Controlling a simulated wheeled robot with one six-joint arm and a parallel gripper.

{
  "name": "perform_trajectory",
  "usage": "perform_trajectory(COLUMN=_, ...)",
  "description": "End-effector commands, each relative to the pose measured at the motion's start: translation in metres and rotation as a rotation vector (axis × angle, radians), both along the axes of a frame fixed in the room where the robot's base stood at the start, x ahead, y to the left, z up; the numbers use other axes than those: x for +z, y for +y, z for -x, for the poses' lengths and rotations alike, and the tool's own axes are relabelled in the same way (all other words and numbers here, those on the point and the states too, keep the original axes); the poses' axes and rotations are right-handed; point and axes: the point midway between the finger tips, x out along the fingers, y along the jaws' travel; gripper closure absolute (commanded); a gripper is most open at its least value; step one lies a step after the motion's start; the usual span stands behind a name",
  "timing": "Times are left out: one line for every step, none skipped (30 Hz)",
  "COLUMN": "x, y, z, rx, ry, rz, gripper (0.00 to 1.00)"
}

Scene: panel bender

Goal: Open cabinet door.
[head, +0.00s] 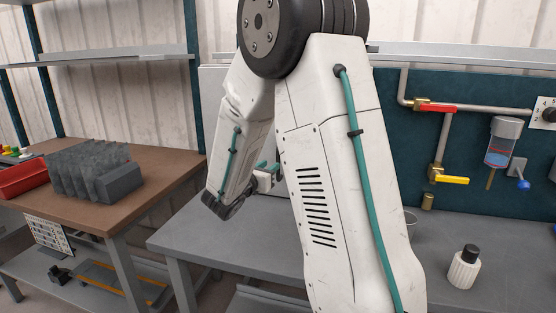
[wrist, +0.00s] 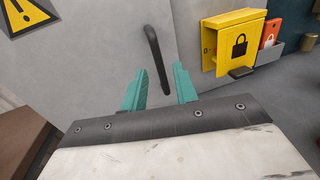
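The cabinet door (wrist: 100,60) is a plain grey panel filling the upper left of the wrist view. Its dark, bar-shaped handle (wrist: 155,52) stands slightly tilted on it. My gripper (wrist: 160,82) has two teal fingers spread apart, with the handle's lower part showing between them in the picture. I see no contact; whether the handle lies at finger depth I cannot tell. In the head view a pale grey cabinet edge (head: 210,100) shows behind my arm. My gripper (head: 268,170) is partly hidden there, and my arm hides the door handle.
A yellow lock box (wrist: 230,42) and an orange-red tag (wrist: 270,33) are right of the door. A grey workbench (head: 200,235) lies below my arm, with a white bottle (head: 464,270) on it. Valves and pipes (head: 440,108) are at right. A brown table (head: 110,200) stands left.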

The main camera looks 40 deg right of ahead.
Motion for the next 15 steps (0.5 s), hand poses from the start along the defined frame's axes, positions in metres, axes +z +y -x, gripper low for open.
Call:
perform_trajectory(x=-0.002, y=-0.002, z=-0.004, rx=0.009, ry=0.009, rz=0.008, gripper=0.71)
perform_trajectory(x=-0.002, y=-0.005, z=-0.005, rx=0.012, ry=0.012, rz=0.011, gripper=0.71)
perform_trajectory(x=-0.003, y=-0.008, z=-0.007, rx=0.015, ry=0.015, rz=0.012, gripper=0.71)
perform_trajectory(x=-0.003, y=-0.012, z=-0.008, rx=0.015, ry=0.015, rz=0.012, gripper=0.71)
perform_trajectory(x=-0.003, y=-0.016, z=-0.009, rx=0.014, ry=0.015, rz=0.012, gripper=0.71)
perform_trajectory(x=-0.002, y=-0.022, z=-0.011, rx=0.012, ry=0.014, rz=0.012, gripper=0.71)
perform_trajectory(x=-0.002, y=-0.027, z=-0.013, rx=0.012, ry=0.014, rz=0.013, gripper=0.71)
perform_trajectory(x=-0.002, y=-0.032, z=-0.015, rx=0.013, ry=0.014, rz=0.012, gripper=0.71)
perform_trajectory(x=-0.002, y=-0.038, z=-0.016, rx=0.012, ry=0.013, rz=0.011, gripper=0.71)
perform_trajectory(x=-0.002, y=-0.043, z=-0.018, rx=0.012, ry=0.013, rz=0.012, gripper=0.71)
perform_trajectory(x=-0.002, y=-0.047, z=-0.020, rx=0.013, ry=0.013, rz=0.013, gripper=0.71)
perform_trajectory(x=-0.002, y=-0.053, z=-0.021, rx=0.012, ry=0.013, rz=0.012, gripper=0.71)
perform_trajectory(x=-0.002, y=-0.057, z=-0.023, rx=0.012, ry=0.013, rz=0.011, gripper=0.71)
perform_trajectory(x=-0.002, y=-0.060, z=-0.024, rx=0.013, ry=0.013, rz=0.011, gripper=0.71)
perform_trajectory(x=-0.002, y=-0.064, z=-0.026, rx=0.014, ry=0.012, rz=0.011, gripper=0.71)
